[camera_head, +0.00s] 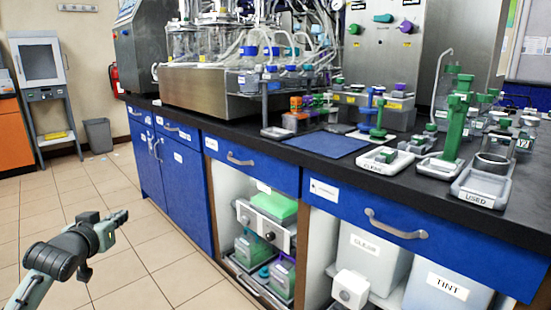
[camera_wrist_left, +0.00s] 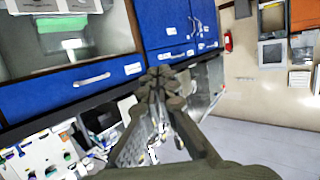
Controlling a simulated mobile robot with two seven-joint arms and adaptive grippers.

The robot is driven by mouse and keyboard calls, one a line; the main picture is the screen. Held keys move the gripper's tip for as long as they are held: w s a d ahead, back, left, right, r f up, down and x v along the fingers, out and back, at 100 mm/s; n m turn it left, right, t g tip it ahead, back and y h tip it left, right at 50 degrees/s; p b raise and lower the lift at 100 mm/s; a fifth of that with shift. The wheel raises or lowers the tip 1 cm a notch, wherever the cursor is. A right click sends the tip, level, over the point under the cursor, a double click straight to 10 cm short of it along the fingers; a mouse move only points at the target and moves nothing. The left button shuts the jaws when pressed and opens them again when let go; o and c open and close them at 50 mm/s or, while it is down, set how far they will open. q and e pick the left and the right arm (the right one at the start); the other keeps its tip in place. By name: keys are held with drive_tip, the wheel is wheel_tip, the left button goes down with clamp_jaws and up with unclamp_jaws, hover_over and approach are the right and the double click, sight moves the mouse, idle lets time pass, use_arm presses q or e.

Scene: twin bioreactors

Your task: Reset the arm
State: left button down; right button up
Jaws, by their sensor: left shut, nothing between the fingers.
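My left arm comes in from the lower left in the head view. Its gripper (camera_head: 112,222) is held over the tiled floor, left of the blue cabinets and apart from them. In the left wrist view the fingers of the left gripper (camera_wrist_left: 158,82) are together at the middle, shut and empty. The wrist view is tilted, with the cabinets upside down behind the fingers. My right gripper shows in neither view.
The black bench (camera_head: 330,155) runs along the right, with a blue mat (camera_head: 327,145), a tray marked USED (camera_head: 482,188) and a tray marked CLEAN (camera_head: 385,158). Bioreactor vessels (camera_head: 190,42) stand at the back. A grey bin (camera_head: 98,135) stands on the floor. The floor around the left gripper is clear.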

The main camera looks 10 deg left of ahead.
use_arm(q)
drive_tip(key=s+d+f+m+g+h, duration=0.25)
drive_tip(key=s+d+f, duration=0.55)
drive_tip(key=s+d, duration=0.45)
drive_tip(key=s+d+f+m+g+h, duration=0.1)
drive_tip(key=s+d+f+m+g, duration=0.2)
drive_tip(key=s+d+f, duration=0.75)
drive_tip(key=s+a+f+n+g+y+p, duration=0.1)
drive_tip(key=s+a+f+g+p, duration=0.3)
drive_tip(key=f, duration=0.7)
drive_tip(key=s+g+p, duration=0.2)
drive_tip(key=s, duration=0.1)
drive_tip(key=shift+s+p, duration=0.3)
drive_tip(key=shift+p, duration=0.1)
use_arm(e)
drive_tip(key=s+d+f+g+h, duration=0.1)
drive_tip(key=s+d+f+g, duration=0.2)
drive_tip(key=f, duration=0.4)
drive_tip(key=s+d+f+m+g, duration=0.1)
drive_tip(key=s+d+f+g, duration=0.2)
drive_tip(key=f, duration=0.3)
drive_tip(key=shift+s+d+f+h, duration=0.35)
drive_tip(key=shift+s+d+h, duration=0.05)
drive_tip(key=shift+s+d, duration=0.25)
use_arm(q)
drive_tip(key=shift+y, duration=0.25)
